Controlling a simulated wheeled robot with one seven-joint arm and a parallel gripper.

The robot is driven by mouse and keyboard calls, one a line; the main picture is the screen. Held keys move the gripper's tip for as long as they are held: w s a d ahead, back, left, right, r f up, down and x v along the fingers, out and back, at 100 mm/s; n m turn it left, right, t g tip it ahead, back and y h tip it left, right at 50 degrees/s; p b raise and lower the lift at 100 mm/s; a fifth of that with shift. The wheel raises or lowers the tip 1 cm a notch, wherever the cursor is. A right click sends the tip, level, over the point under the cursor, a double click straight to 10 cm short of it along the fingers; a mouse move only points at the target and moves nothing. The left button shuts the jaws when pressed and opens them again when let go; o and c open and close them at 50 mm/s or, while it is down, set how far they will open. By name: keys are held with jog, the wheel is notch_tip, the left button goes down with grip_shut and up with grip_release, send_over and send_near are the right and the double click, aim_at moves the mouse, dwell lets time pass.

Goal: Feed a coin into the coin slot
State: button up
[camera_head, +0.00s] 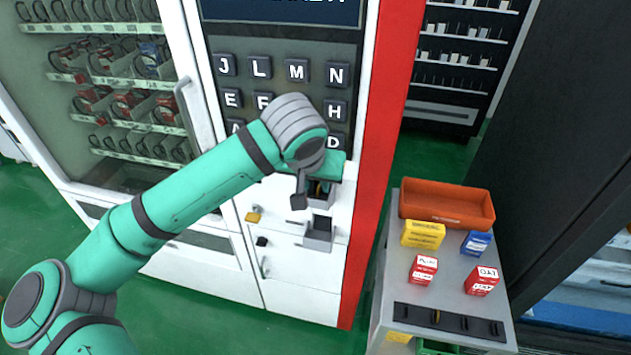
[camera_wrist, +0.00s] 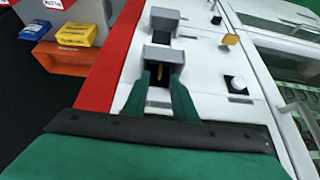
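My gripper (camera_wrist: 161,80) is in front of the white machine panel. A clear gap shows between the fingers. In the head view my wrist partly covers this box (camera_head: 321,198). I cannot make out which fitting is the coin slot.
A second grey box (camera_head: 318,235) is lower on the panel, with a yellow fitting (camera_head: 253,215) to its left. Lettered keys (camera_head: 297,71) are above. A grey stand (camera_head: 385,288) at the right bears an orange bin (camera_head: 446,203) and several small boxes.

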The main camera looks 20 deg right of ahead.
jog(key=v, duration=1)
jog(key=shift+s+r, duration=0.2)
jog(key=shift+r, duration=0.1)
jog(key=shift+a, duration=0.1)
dwell(0.7)
